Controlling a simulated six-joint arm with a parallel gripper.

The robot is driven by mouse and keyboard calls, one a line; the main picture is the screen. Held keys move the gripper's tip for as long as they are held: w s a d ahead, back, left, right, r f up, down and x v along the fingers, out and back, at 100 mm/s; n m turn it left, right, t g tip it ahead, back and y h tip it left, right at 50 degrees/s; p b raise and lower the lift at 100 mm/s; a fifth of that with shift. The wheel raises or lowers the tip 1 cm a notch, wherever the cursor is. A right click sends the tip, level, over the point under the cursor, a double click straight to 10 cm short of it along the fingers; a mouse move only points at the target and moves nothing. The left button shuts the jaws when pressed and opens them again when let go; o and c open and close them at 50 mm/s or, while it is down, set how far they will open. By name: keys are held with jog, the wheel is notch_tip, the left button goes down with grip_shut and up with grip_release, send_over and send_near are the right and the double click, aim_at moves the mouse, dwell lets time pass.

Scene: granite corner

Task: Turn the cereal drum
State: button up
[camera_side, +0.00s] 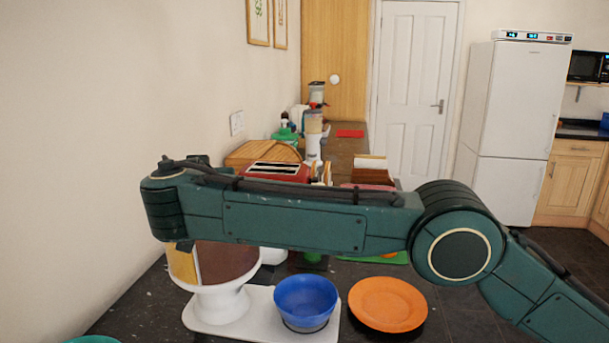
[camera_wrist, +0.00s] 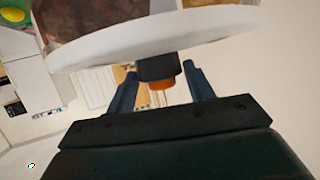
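The cereal drum (camera_side: 225,262) stands at the left in the side view, with brown and yellow sections on a white pedestal (camera_side: 218,303). My arm hides its top. In the wrist view the drum's white rim (camera_wrist: 155,36) crosses the top, with brown contents behind it. A black knob (camera_wrist: 156,67) with an orange end sticks out below the rim. My gripper (camera_wrist: 159,73) is open, with one finger on each side of the knob and visible gaps. In the side view my gripper is mostly hidden by my arm.
A blue bowl (camera_side: 306,301) stands on the white base plate (camera_side: 258,328) beside the pedestal. An orange plate (camera_side: 387,304) lies to its right. A red toaster (camera_side: 273,171) and a wooden bread bin (camera_side: 262,153) stand farther back. The wall is close on the left.

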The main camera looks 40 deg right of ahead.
jog(key=shift+o, duration=1.1)
jog(key=shift+f, duration=0.1)
jog(key=shift+s+a, duration=0.1)
jog(key=v, duration=1.3)
jog(key=shift+s+r, duration=0.25)
jog(key=shift+s, duration=0.05)
